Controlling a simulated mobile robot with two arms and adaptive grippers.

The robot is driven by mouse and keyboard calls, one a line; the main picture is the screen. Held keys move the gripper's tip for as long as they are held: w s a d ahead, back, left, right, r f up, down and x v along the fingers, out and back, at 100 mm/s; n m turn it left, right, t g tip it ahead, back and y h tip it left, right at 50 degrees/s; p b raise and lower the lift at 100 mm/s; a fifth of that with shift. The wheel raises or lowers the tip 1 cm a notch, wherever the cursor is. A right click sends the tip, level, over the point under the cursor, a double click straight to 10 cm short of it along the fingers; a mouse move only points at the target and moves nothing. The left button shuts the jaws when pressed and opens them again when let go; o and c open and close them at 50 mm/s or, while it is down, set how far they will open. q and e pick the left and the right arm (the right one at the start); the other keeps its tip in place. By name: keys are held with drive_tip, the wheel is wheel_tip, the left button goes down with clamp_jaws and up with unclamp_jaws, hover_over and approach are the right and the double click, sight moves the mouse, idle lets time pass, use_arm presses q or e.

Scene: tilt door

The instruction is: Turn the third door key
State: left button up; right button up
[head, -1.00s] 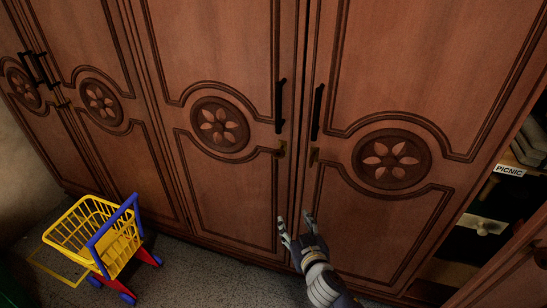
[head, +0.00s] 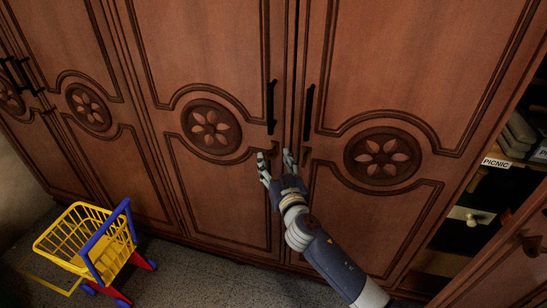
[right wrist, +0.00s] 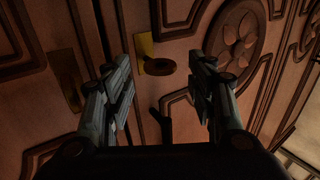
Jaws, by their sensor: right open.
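The third door (head: 225,70) of the wooden wardrobe is shut, with a flower rosette and a black vertical handle (head: 270,105). Its key (right wrist: 158,66) is dark with a rounded bow and sits in a brass lock plate (right wrist: 145,45) in the right wrist view. In the head view my fingers largely hide the key. My right gripper (head: 275,160) is open just below the handle; it also shows in the right wrist view (right wrist: 163,70). The key lies ahead between its two fingers, with visible space on both sides. My left gripper is not in view.
The fourth door (head: 420,70) stands beside it, with its own handle (head: 308,112) close to my gripper. A yellow and blue toy cart (head: 85,240) stands on the floor at left. An open compartment with a PICNIC label (head: 496,163) is at right.

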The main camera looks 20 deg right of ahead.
drive_tip(key=shift+w, duration=0.8)
drive_tip(key=c, duration=1)
drive_tip(key=shift+r+p, duration=0.25)
drive_tip(key=shift+p, duration=0.4)
drive_tip(key=shift+c, duration=0.2)
drive_tip(key=n+g+p, duration=0.1)
drive_tip(key=n+p, duration=0.1)
drive_tip(key=p, duration=0.2)
drive_tip(key=n+g+h+p, duration=0.1)
drive_tip(key=n+g+p, duration=0.1)
drive_tip(key=p, duration=0.3)
drive_tip(key=r+n+g+p, duration=0.1)
drive_tip(key=n+p, duration=0.1)
drive_tip(key=p, duration=0.3)
drive_tip(key=shift+w+a+n+g+h, duration=0.15)
drive_tip(key=shift+a+n+g+h, duration=0.15)
drive_tip(key=shift+n+g+h+p, duration=0.4)
drive_tip(key=shift+n+p, duration=0.2)
drive_tip(key=shift+p, duration=0.15)
drive_tip(key=shift+w+a+f+n+g+h+p, duration=0.1)
drive_tip(key=shift+w+a+n+g+h+p, duration=0.05)
drive_tip(key=shift+n+g+h+p, duration=0.55)
drive_tip(key=shift+w+a+f+n+g+h, duration=0.1)
drive_tip(key=shift+n+g+h, duration=0.3)
drive_tip(key=shift+n, duration=0.2)
drive_tip(key=shift+a+f+n+g+h, duration=0.1)
drive_tip(key=shift+n+g+h, duration=0.25)
drive_tip(key=shift+n, duration=0.25)
drive_tip(key=shift+h, duration=0.25)
